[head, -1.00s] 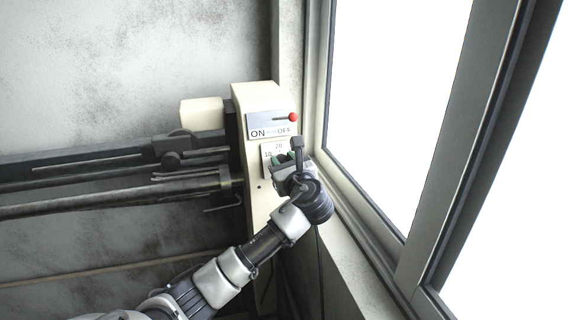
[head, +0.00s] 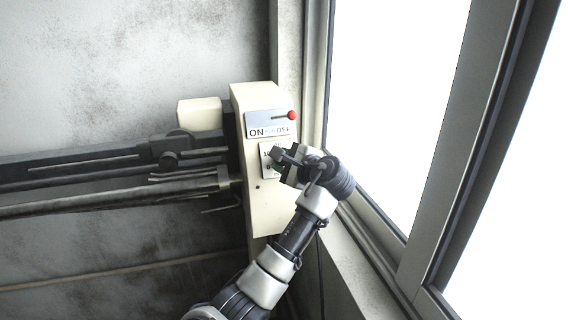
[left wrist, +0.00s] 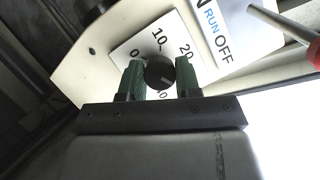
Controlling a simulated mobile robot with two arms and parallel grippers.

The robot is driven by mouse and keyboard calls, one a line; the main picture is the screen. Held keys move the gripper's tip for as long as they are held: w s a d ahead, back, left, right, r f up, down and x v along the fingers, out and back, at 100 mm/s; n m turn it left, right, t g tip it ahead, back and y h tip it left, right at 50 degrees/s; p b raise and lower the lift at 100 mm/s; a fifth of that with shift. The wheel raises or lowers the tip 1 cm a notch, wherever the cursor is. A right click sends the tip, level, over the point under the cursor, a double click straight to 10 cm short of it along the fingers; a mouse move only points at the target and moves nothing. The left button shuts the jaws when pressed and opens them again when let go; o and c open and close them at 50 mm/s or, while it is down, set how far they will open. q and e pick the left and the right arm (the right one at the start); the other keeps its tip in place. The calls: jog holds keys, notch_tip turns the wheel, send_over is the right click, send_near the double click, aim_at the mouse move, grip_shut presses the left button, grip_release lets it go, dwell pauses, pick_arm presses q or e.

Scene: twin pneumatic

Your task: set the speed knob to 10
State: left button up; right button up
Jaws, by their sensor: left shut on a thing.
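The speed knob (left wrist: 160,72) is round and black, on a white dial plate (left wrist: 128,47) with 0, 10, 20 and further numbers around it. My left gripper (left wrist: 161,78) has its two green fingers on either side of the knob and is shut on it. A short light mark shows on the knob's lower right, but I cannot read its setting for sure. In the head view, my left gripper (head: 278,163) is at the dial plate (head: 266,152) and its wrist hides the knob. My right gripper is not in view.
The cream machine housing (head: 262,212) carries an ON/OFF plate (head: 262,120) with a red-tipped lever (head: 291,115) just above the dial. A window frame (head: 376,208) stands close on the right. Dark machine rails (head: 110,195) run to the left.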

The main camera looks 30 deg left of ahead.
pick_arm(q)
jog(key=n+g+h, duration=0.1)
jog(key=n, duration=0.2)
jog(key=n+h, duration=0.1)
jog(key=n, duration=0.2)
jog(key=shift+n+g+b, duration=0.3)
jog(key=shift+g, duration=0.1)
jog(key=n+h, duration=0.2)
jog(key=n, duration=0.2)
jog(key=shift+r+n, duration=0.15)
jog(key=shift+n, duration=0.25)
jog(key=n+h, duration=0.1)
jog(key=n, duration=0.1)
jog(key=n+h, duration=0.1)
jog(key=n, duration=0.2)
jog(key=shift+t+h, duration=0.3)
jog(key=shift+t, duration=0.1)
jog(key=n, duration=0.2)
jog(key=n+t+h, duration=0.1)
jog(key=n, duration=0.1)
jog(key=shift+s+a+h, duration=0.1)
jog(key=shift+a+h, duration=0.05)
jog(key=shift+h, duration=0.15)
jog(key=shift+n+t, duration=0.3)
jog(key=o, duration=0.9)
